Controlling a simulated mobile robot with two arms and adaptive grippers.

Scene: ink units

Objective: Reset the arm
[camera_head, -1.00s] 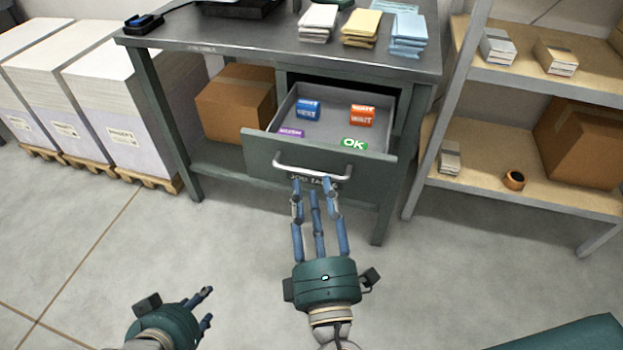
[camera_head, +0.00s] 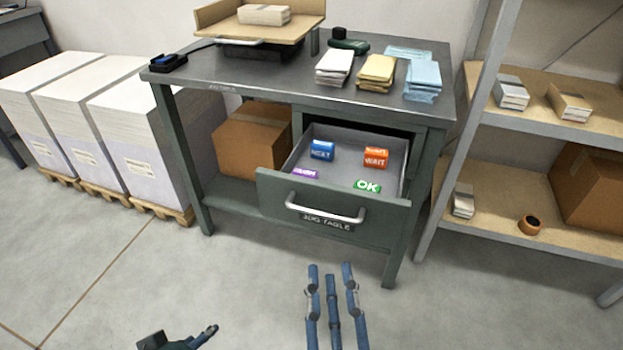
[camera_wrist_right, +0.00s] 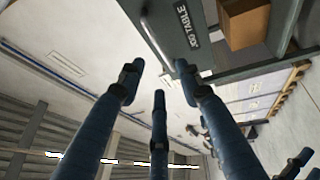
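My right gripper (camera_head: 331,285) is at the bottom centre of the head view, in front of and below the open drawer. Its blue fingers are spread, with nothing between them, and stand apart from the drawer handle (camera_head: 325,214). In the right wrist view the fingers (camera_wrist_right: 158,80) are also apart and empty, with the drawer front (camera_wrist_right: 190,35) beyond them. My left gripper (camera_head: 205,337) shows only partly at the bottom left edge; most of it is cut off, so its opening is unclear.
The drawer (camera_head: 260,190) stands open under the table (camera_head: 225,90), with several coloured blocks inside. Paper stacks (camera_head: 150,140) on pallets stand left. A shelf (camera_head: 490,215) stands right. The floor (camera_head: 130,270) between is clear.

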